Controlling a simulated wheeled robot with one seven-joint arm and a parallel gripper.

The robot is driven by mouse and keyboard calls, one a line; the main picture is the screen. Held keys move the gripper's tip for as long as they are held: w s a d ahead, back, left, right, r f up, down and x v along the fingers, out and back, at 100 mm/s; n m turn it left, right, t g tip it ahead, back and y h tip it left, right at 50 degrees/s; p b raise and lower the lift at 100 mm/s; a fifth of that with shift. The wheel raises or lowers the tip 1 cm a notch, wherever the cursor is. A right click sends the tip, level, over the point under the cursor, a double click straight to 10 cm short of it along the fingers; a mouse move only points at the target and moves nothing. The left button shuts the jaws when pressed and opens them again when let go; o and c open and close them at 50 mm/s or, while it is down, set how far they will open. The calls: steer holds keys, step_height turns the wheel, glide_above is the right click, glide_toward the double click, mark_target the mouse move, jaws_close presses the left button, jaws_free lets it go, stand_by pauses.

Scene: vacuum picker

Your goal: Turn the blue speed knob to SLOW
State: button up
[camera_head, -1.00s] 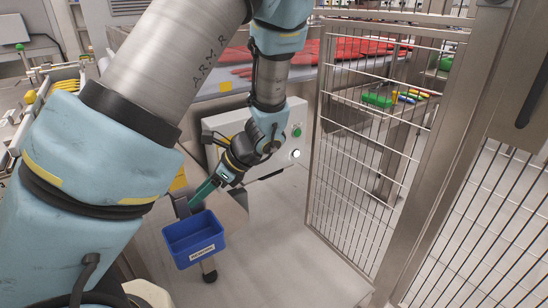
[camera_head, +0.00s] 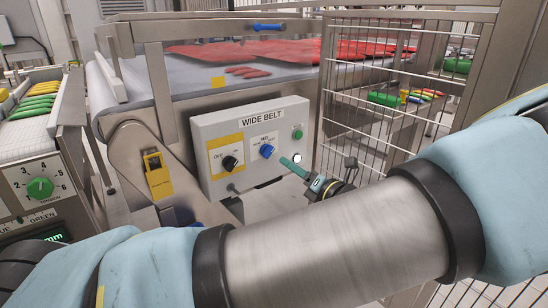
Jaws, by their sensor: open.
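The blue speed knob (camera_head: 266,151) is on the grey WIDE BELT control panel (camera_head: 212,132), on a white label that seems to read MED at the top. The smaller lettering and the knob's exact pointing are too small to tell. My gripper (camera_head: 293,168) is just right of and slightly below the knob, with a teal finger pointing up-left towards it. A small gap shows between the fingertip and the knob in the picture. The gripper is open, though its jaws are hard to make out here.
A black knob (camera_head: 230,163) on a yellow plate is left of the blue knob. A green button (camera_head: 298,134) and a white round button (camera_head: 297,156) are to its right. A wire mesh guard (camera_head: 345,120) stands close on the right. Red items lie on the belt (camera_head: 140,56) above.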

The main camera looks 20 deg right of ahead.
mark_target(270, 153)
steer(key=w, duration=0.2)
steer(key=w+a, duration=0.1)
steer(key=w, duration=0.5)
steer(key=shift+a, duration=0.35)
jaws_close()
